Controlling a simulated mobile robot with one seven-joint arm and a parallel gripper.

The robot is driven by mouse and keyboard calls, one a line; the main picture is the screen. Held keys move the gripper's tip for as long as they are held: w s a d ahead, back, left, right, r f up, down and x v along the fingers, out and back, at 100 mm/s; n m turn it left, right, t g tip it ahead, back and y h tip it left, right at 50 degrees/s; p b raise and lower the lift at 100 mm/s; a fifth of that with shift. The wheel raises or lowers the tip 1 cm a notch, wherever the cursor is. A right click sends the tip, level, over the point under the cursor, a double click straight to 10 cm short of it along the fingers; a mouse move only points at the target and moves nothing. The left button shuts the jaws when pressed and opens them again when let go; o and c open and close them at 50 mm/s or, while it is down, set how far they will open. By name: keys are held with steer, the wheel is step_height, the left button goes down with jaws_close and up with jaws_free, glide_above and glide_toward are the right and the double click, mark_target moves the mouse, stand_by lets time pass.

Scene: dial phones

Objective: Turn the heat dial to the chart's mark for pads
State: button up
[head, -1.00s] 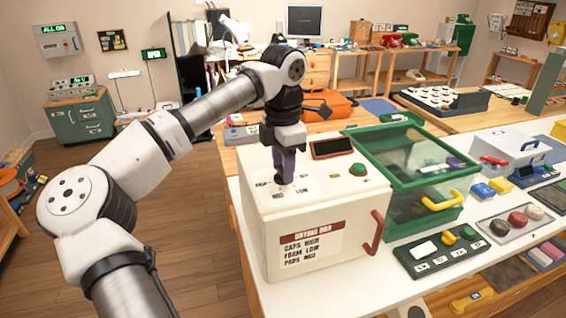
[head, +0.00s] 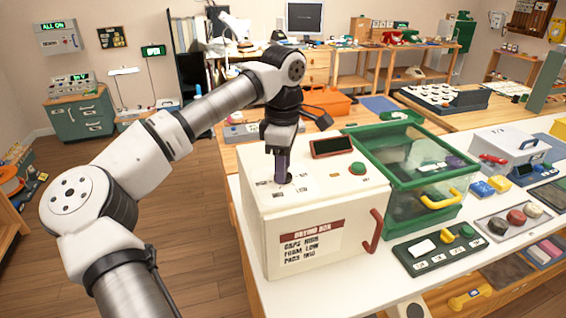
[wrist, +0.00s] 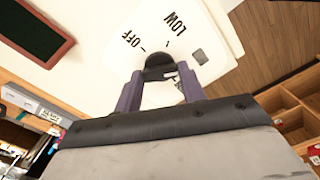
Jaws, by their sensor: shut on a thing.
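The white drying box (head: 258,222) stands on the near end of the counter. Its front chart (head: 312,243) reads "DRYING BOX", with "CAPS HIGH", "FOAM LOW" and a pads line that looks like "MID". The heat dial, a dark knob (wrist: 160,66), sits on the box top; in the head view my gripper mostly hides it. My gripper (head: 283,180) points down over it, its purple fingers shut on the knob. In the wrist view the fingers hold the knob from both sides, and "OFF" and "LOW" are printed beside it. I cannot tell where its pointer stands.
A dark display (head: 332,147) and a green button (head: 357,168) are on the box top. A red handle (head: 373,231) is on its front. A green-framed clear bin (head: 410,165) stands close on the right. Wooden floor is free on the left.

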steer(key=shift+r, duration=0.1)
stand_by(0.3)
steer(key=o, duration=1)
step_height(320, 180, up, 14)
steer(key=shift+f+b, duration=0.15)
steer(key=shift+b, duration=0.5)
